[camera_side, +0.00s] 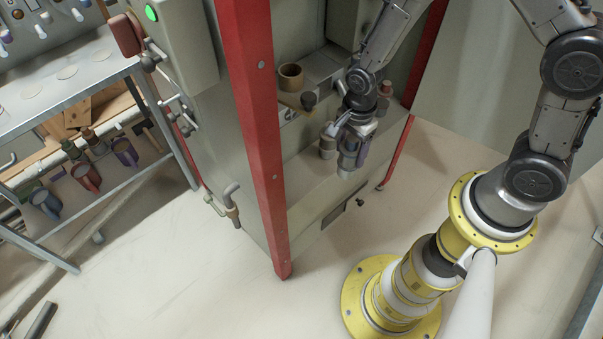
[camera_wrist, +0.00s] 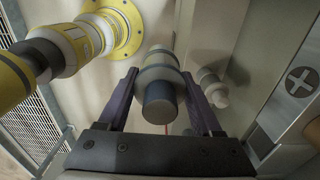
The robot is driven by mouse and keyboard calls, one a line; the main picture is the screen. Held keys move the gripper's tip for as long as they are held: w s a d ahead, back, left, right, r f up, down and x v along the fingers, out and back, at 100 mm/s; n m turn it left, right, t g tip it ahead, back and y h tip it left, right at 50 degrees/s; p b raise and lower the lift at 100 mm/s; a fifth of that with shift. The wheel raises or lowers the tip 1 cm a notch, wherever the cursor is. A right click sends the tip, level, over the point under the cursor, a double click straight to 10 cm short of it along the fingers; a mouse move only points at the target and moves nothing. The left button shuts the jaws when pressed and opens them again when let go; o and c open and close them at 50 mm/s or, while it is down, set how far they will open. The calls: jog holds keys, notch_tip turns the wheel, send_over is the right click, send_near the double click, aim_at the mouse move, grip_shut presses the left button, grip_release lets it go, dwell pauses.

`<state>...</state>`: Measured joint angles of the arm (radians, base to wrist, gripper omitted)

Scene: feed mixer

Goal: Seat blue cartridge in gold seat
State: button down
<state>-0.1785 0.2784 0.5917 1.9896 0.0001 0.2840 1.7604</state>
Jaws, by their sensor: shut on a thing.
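My gripper (camera_side: 352,146) is low in front of the machine's recess in the side view. In the wrist view its two dark purple fingers (camera_wrist: 160,84) are shut on a cylindrical cartridge (camera_wrist: 159,103). The cartridge has a grey-beige collar and a dull blue end facing the wrist camera. In the side view the cartridge is small and partly hidden by the fingers. A tan-gold round cup, which looks like the gold seat (camera_side: 291,76), stands open-topped on the recess ledge, up and left of my gripper and apart from it. The wrist view does not show this seat.
A red post (camera_side: 256,135) stands left of the recess. A pale stepped cylinder (camera_wrist: 213,90) is close to the right finger in the wrist view. Coloured mugs (camera_side: 87,178) hang under the bench at left.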

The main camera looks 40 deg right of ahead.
jog(key=shift+w+a, duration=0.1)
jog(key=shift+w, duration=0.05)
jog(key=shift+w+a+f, duration=0.45)
jog(key=shift+w+f, duration=1.65)
jog(key=shift+w, duration=0.2)
jog(key=shift+w+a+f, duration=0.4)
jog(key=shift+w+f, duration=1.65)
jog(key=shift+w, duration=0.2)
jog(key=shift+w+a+f, duration=0.45)
jog(key=shift+w+f, duration=1.65)
jog(key=shift+w, duration=0.2)
jog(key=shift+c, duration=0.3)
grip_release()
jog(key=shift+f, duration=0.15)
